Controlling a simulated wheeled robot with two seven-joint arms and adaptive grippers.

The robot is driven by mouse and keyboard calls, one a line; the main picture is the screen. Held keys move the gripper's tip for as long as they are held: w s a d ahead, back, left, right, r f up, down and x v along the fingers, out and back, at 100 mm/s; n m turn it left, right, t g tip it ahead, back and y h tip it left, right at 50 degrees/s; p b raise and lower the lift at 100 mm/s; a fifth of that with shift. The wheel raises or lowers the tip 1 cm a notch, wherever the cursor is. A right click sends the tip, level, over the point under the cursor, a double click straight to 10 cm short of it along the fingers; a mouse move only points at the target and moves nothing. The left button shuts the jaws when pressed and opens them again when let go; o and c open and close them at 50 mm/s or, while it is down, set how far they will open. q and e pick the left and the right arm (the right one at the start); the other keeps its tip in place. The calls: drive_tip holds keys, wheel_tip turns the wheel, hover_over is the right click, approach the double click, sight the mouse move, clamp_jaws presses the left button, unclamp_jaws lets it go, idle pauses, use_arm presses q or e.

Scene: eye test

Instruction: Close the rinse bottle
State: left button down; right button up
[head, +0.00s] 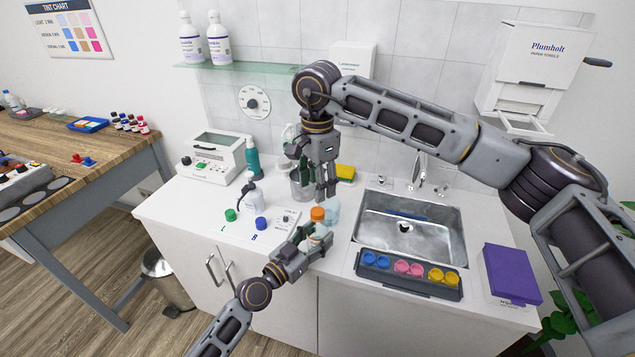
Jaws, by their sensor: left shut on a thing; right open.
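My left gripper (318,242) is shut on a small pale bottle (320,231), mostly hidden by its fingers, at the counter's front edge. An orange cap (318,213) shows directly above this bottle; I cannot tell whether it is seated on it. My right gripper (327,190) is open, pointing down, a little above the orange cap. A green cap (230,215) and a blue cap (261,223) lie on the counter to the left. No label reading "rinse" is legible.
A pale blue round vessel (333,212) is close to the right of the orange cap. A card (287,218) lies left of it. A clear jar (301,188) stands behind. The sink (440,225) and a tray of colored cups (408,277) are to the right.

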sight(318, 211)
drive_tip(key=n, duration=0.7)
drive_tip(key=shift+n, duration=0.3)
drive_tip(key=shift+f, duration=0.2)
idle(0.3)
drive_tip(key=shift+f, duration=3.85)
drive_tip(key=shift+c, duration=0.3)
drive_tip(key=c, duration=1)
